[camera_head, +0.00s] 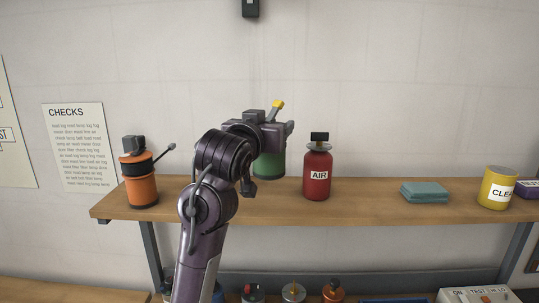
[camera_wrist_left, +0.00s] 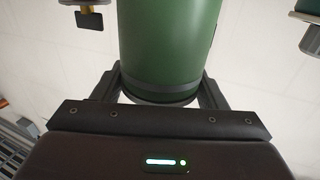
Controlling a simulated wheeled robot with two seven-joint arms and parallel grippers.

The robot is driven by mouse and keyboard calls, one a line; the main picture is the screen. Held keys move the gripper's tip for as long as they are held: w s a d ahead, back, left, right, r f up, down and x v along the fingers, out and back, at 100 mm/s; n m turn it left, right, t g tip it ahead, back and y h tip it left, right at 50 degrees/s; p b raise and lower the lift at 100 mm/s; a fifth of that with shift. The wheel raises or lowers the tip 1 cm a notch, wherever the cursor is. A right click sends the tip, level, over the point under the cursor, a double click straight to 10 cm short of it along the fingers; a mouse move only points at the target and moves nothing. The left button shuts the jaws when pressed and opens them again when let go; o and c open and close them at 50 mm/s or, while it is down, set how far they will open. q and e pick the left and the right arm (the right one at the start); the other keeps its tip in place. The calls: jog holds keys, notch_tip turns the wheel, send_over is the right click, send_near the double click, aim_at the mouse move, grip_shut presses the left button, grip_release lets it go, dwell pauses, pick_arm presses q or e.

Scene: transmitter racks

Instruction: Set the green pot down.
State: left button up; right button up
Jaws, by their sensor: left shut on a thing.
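The green pot (camera_head: 268,166) shows in the head view above the back part of the wooden shelf, partly hidden behind my left arm. Its base appears close to the shelf's back edge, and I cannot tell whether it touches the board. My left gripper (camera_head: 266,132) is at its upper part, shut on it. In the left wrist view the green pot (camera_wrist_left: 168,45) fills the space between the two dark fingers of the left gripper (camera_wrist_left: 160,88), with a grey band near the gripper. My right gripper is in neither view.
On the wooden shelf (camera_head: 375,207), an orange can (camera_head: 141,190) stands left and a red AIR bottle (camera_head: 317,178) stands close to the pot's right. Teal cloths (camera_head: 424,191) and a yellow tub (camera_head: 495,188) are farther right. The board is bare between bottle and cloths.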

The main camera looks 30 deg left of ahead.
aim_at(263, 165)
pick_arm(q)
jog(key=f, duration=0.2)
jog(key=shift+s+f, duration=0.2)
jog(key=shift+f, duration=0.15)
jog(key=shift+f+p, duration=0.3)
jog(key=shift+f, duration=0.25)
notch_tip(263, 165, down, 3)
jog(key=shift+w+p, duration=0.1)
jog(key=shift+p, duration=0.25)
jog(key=shift+f, duration=0.3)
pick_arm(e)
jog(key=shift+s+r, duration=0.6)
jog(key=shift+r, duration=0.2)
pick_arm(q)
jog(key=shift+f, duration=0.1)
jog(key=o, duration=1.7)
jog(key=shift+c, duration=0.2)
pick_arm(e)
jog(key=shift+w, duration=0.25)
